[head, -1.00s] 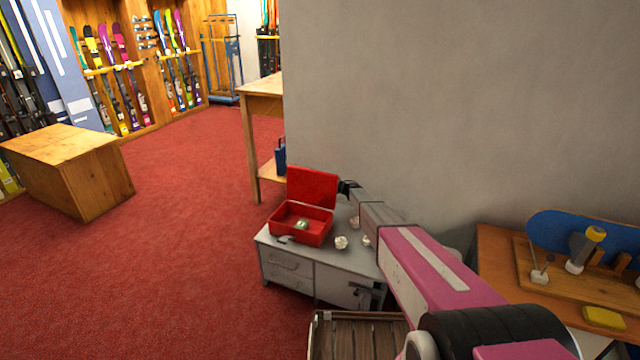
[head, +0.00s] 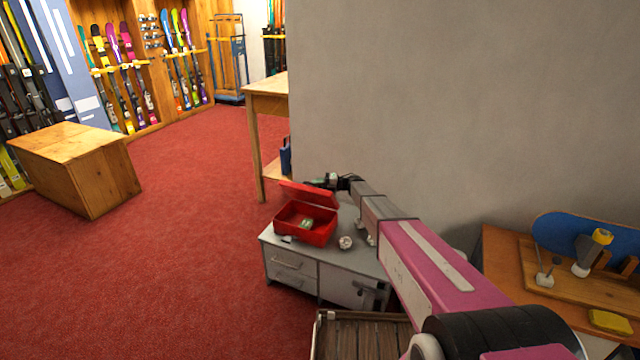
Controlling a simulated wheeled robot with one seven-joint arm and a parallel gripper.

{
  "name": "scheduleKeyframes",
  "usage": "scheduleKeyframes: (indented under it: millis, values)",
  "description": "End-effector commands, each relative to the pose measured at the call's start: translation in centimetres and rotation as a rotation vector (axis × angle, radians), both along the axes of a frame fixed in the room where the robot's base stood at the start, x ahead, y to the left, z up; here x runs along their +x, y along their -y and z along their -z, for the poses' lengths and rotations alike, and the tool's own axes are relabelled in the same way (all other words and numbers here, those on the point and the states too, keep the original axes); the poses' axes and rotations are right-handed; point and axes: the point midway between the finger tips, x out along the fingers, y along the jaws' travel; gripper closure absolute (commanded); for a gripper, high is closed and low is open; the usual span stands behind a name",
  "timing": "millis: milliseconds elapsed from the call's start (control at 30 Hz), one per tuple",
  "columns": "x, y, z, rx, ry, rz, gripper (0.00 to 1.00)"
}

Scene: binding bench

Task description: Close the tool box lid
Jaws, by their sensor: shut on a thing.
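The red tool box (head: 308,236) stands on the grey cabinet. Its lid (head: 308,193) is part-way down, tilted over the back of the box, with the front still open. A small pale green and white item (head: 306,223) lies inside the box. My gripper (head: 327,181) is at the upper edge of the lid, behind and right of the box. It is shut on the lid, though the fingertips are small and partly hidden in this view.
The grey cabinet top (head: 352,262) also holds a small whitish crumpled ball (head: 345,242) right of the box. A slatted wooden crate (head: 365,335) stands in front. A workbench (head: 500,262) is at the right, and the grey wall is close behind.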

Motion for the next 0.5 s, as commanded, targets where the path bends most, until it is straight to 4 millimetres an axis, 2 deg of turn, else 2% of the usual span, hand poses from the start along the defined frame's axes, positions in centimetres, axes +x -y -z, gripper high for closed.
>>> scheduleKeyframes:
  millis: [33, 500]
  values:
    - [-1.0, -0.3, -0.3, -0.013, 0.041, -0.003, 1.0]
    - [-6.2, -2.1, 1.6, -0.165, 0.459, -0.003, 1.0]
